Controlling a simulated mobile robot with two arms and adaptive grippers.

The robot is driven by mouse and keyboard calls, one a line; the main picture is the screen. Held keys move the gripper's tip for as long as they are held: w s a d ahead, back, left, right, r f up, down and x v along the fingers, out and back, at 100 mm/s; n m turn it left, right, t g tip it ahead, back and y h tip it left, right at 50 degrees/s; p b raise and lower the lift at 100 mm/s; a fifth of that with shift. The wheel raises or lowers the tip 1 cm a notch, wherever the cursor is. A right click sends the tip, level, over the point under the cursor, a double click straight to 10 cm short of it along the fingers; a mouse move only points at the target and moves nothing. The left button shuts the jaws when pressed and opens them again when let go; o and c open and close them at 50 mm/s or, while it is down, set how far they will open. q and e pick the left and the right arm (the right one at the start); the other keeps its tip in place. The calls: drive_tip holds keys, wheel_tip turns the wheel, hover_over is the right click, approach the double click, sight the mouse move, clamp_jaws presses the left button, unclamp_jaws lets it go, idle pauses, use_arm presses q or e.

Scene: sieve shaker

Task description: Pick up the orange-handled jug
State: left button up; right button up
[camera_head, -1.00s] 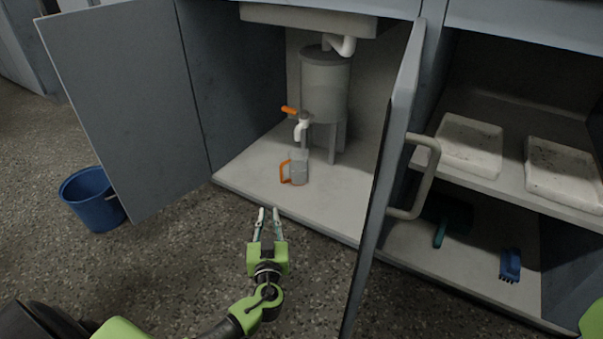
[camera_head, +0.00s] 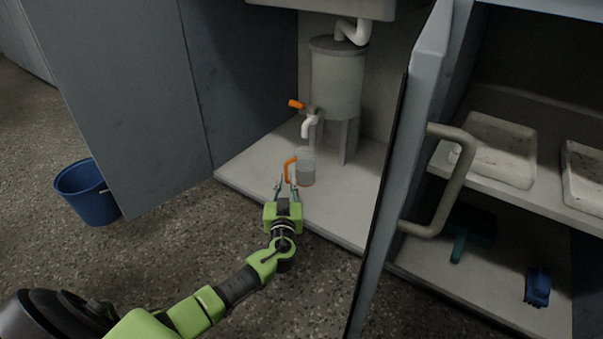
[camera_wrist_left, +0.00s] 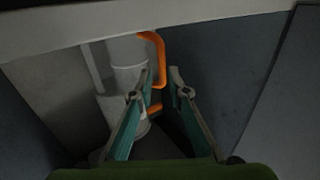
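The jug (camera_head: 306,170) is a clear cup with an orange handle (camera_head: 289,171) on its left side. It stands upright on the cabinet floor, below the white spout of the tank. My left gripper (camera_head: 285,184) is open and empty, its fingertips at the handle in the head view. In the left wrist view the handle (camera_wrist_left: 159,45) rises behind the two separated fingers (camera_wrist_left: 161,78), and the left finger overlaps its lower part. I cannot tell whether a finger touches it. My right gripper is out of view.
A grey tank (camera_head: 336,82) with an orange-levered tap (camera_head: 297,104) stands behind the jug. Open doors flank the cabinet, the left one (camera_head: 125,100) and the handled right one (camera_head: 400,150). A blue bucket (camera_head: 87,195) stands on the floor at left.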

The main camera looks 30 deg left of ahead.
sight(286, 171)
use_arm(q)
drive_tip(key=b+x, duration=0.2)
drive_tip(key=x, duration=0.2)
drive_tip(key=shift+w+a+r, duration=0.2)
drive_tip(key=shift+a, duration=0.05)
drive_tip(key=shift+w+a+r, duration=0.1)
drive_tip(key=shift+w, duration=0.05)
clamp_jaws()
drive_tip(key=shift+r, duration=0.1)
